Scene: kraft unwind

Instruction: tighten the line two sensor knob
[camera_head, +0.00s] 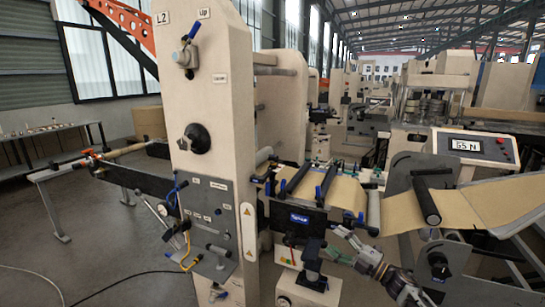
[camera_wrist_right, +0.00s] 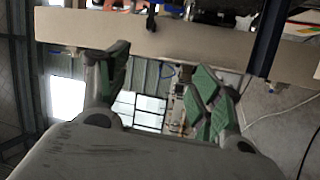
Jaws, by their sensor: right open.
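The tall cream machine column (camera_head: 222,100) carries an L2 label at its top. A black knob (camera_head: 198,138) is on its face. Another black knob-like part (camera_head: 313,250) stands on a small mount under the web bed, and a black knob (camera_head: 439,265) is on the grey plate at the right. I cannot tell which is the sensor knob. My right gripper (camera_head: 335,243) is just right of the mounted black part, apart from it. In the right wrist view the green-padded fingers (camera_wrist_right: 160,85) are spread, with nothing between them. My left gripper is not in view.
Brown kraft web (camera_head: 345,195) runs over rollers above my right gripper. A display reading 55 N (camera_head: 465,146) is at the right. A grey panel with hoses (camera_head: 215,225) is left of the mount. A beige beam (camera_wrist_right: 150,35) crosses the wrist view beyond the fingers.

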